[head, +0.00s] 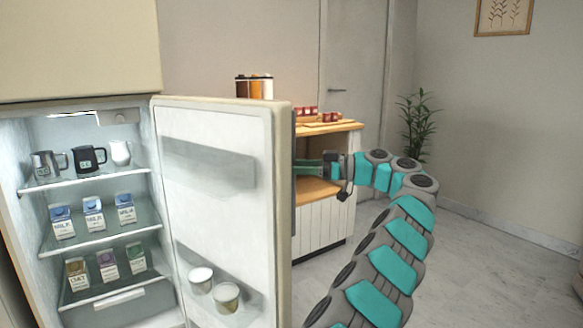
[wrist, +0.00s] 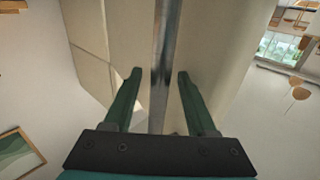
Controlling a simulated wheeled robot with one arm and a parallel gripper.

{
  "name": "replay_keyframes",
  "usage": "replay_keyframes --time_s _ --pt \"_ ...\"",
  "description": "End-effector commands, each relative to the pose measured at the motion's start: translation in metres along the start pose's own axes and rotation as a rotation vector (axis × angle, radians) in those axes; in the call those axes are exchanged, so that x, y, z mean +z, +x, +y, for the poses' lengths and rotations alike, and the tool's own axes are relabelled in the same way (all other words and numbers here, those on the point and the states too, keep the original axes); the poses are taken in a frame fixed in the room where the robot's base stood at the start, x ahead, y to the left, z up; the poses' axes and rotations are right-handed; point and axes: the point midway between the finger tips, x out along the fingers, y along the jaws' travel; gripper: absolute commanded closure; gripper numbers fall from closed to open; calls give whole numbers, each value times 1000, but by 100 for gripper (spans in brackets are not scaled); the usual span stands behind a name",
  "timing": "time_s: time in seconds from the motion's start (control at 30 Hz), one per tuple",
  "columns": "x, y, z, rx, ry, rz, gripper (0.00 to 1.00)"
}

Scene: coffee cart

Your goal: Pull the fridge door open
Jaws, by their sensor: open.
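The fridge door (head: 215,170) stands wide open in the head view, its inner side with a door shelf facing me. The lit fridge interior (head: 95,205) is exposed on the left. My gripper (head: 305,167) is at the outer side of the door, near its free edge. In the wrist view the metal handle bar (wrist: 166,65) runs between the two green fingers of my gripper (wrist: 158,78). The fingers are open, with a gap on both sides of the bar. The fingertips are partly hidden behind the door edge in the head view.
Pitchers (head: 88,159), several milk cartons (head: 93,216) and other cartons stand on the fridge shelves. Two tubs (head: 226,297) sit in the door shelf. A wooden-topped counter (head: 322,219) stands behind the door. Floor on the right (head: 480,270) is clear.

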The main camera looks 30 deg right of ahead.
Motion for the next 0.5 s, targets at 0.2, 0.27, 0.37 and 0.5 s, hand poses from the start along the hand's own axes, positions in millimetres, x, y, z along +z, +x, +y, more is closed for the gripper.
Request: replay_keyframes --time_s 0.2,0.27,0.37,0.5 --pt "0 0 0 0 0 0 43" --pt "0 -1 0 0 0 0 43" --pt "0 -5 0 1 0 1 43" --pt "0 -14 0 1 1 0 43"
